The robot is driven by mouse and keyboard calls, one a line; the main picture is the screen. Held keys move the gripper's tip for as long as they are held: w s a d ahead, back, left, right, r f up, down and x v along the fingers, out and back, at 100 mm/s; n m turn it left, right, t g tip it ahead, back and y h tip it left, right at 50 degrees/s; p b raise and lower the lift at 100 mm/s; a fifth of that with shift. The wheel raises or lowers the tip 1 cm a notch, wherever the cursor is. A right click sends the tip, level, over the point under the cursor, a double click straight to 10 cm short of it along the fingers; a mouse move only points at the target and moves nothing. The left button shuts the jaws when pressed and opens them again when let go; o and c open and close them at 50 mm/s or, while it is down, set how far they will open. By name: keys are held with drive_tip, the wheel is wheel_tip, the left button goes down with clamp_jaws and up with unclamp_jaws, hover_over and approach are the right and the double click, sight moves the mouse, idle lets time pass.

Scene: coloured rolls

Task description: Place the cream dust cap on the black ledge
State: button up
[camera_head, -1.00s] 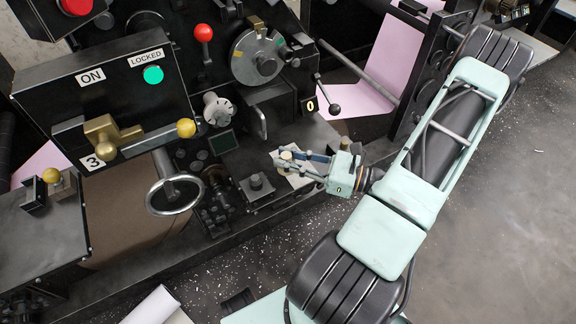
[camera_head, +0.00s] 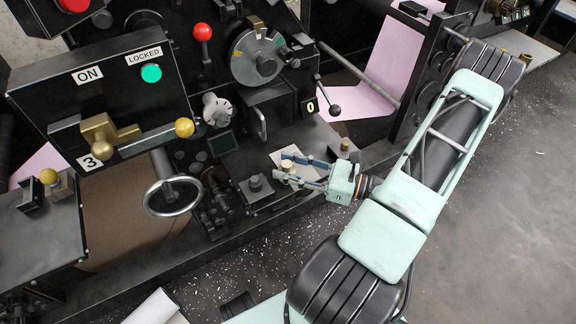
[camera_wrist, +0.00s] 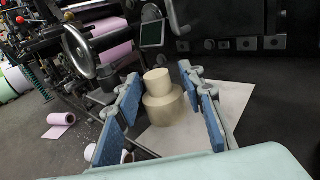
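The cream dust cap (camera_wrist: 162,106) is a stepped round piece, narrower at the top. In the wrist view it stands upright on or over a pale sheet (camera_wrist: 225,112), between the blue pads of my gripper (camera_wrist: 165,112). A gap shows on each side of the cap, so my gripper is open around it. In the head view the cap (camera_head: 287,166) shows small at the fingertips of my gripper (camera_head: 290,169). A black flat surface (camera_head: 312,136) of the machine, likely the black ledge, runs behind the fingers. The cap's base contact is unclear.
A small black block with a grey knob (camera_head: 256,185) stands left of the fingers. Speckled open floor (camera_head: 480,230) lies at the right.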

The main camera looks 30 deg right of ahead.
drive_tip(key=shift+d+r, duration=0.1)
drive_tip(key=shift+r, duration=0.1)
drive_tip(key=p+v, duration=0.1)
drive_tip(key=v, duration=1.1)
drive_tip(key=shift+p, duration=0.3)
